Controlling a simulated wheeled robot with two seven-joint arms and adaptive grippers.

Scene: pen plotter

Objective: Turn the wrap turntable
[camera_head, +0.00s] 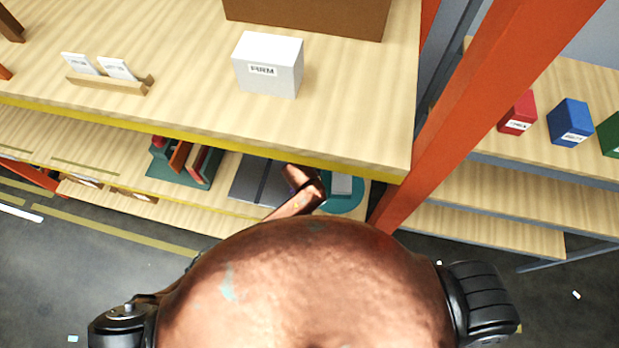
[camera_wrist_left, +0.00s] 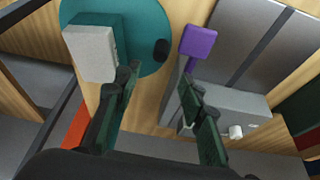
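The wrap turntable (camera_wrist_left: 145,30) is a teal disc on the lower shelf. In the left wrist view it fills the upper left; in the head view it shows at the shelf's right end (camera_head: 358,197). A teal block with a grey box (camera_wrist_left: 92,53) stands on it, and a black knob (camera_wrist_left: 161,50) rises near its right rim. My left gripper (camera_wrist_left: 158,85) is open, with nothing between its fingers; in the picture its tips lie below the knob. Its height above the disc is hard to judge. In the head view the gripper is hidden. My right gripper is not in view.
Right of the turntable is a grey panel unit (camera_wrist_left: 235,45) with a purple paddle (camera_wrist_left: 197,42) and a white knob (camera_wrist_left: 235,132). The upper shelf carries a white box (camera_head: 268,65). An orange post (camera_head: 470,110) stands right of the turntable.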

